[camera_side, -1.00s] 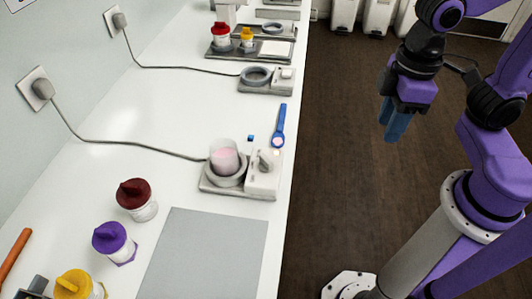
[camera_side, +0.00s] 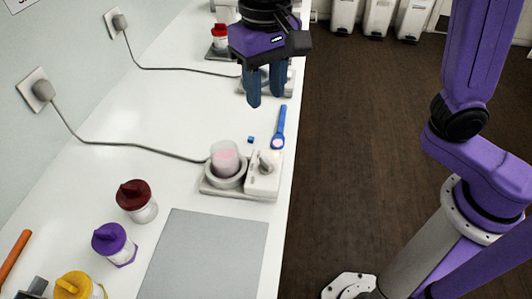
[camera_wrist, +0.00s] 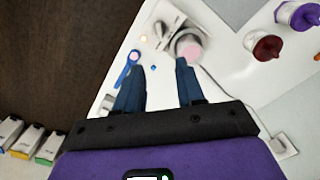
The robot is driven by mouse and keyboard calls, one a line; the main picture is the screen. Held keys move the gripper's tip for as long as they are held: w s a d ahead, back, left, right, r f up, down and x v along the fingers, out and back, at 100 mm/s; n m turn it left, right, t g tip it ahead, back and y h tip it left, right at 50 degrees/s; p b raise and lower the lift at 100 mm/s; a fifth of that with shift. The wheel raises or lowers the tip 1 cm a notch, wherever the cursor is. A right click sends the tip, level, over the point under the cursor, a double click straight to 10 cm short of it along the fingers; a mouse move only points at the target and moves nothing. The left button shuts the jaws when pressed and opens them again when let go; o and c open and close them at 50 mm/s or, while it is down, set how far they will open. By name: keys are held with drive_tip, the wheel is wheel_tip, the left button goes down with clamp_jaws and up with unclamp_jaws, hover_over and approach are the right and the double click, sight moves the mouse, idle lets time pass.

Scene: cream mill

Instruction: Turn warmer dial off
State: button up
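The near warmer (camera_side: 238,190) stands on the white bench, with a grey ring holding a clear beaker of pink stuff (camera_side: 225,160). Its white control box carries a grey dial (camera_side: 268,160), seen small in the wrist view (camera_wrist: 160,29). A small orange light (camera_wrist: 143,38) shows beside the dial in the wrist view. My gripper (camera_side: 265,96) is open and empty, pointing down above the bench, behind the near warmer in the side view. In the wrist view its blue fingers (camera_wrist: 160,68) are spread apart, with the warmer beyond their tips. Nothing touches the dial.
A blue spoon (camera_side: 281,127) and a small blue cube (camera_side: 251,140) lie behind the near warmer. Lidded jars, including a dark red one (camera_side: 136,200), and a grey mat (camera_side: 205,255) are in front. A second warmer (camera_side: 284,88) is partly hidden behind my gripper. A cord runs to the wall.

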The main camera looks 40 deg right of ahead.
sight(266, 160)
wheel_tip(266, 160, down, 17)
drive_tip(key=shift+r, duration=0.1)
idle(0.4)
drive_tip(key=shift+c, duration=0.3)
clamp_jaws()
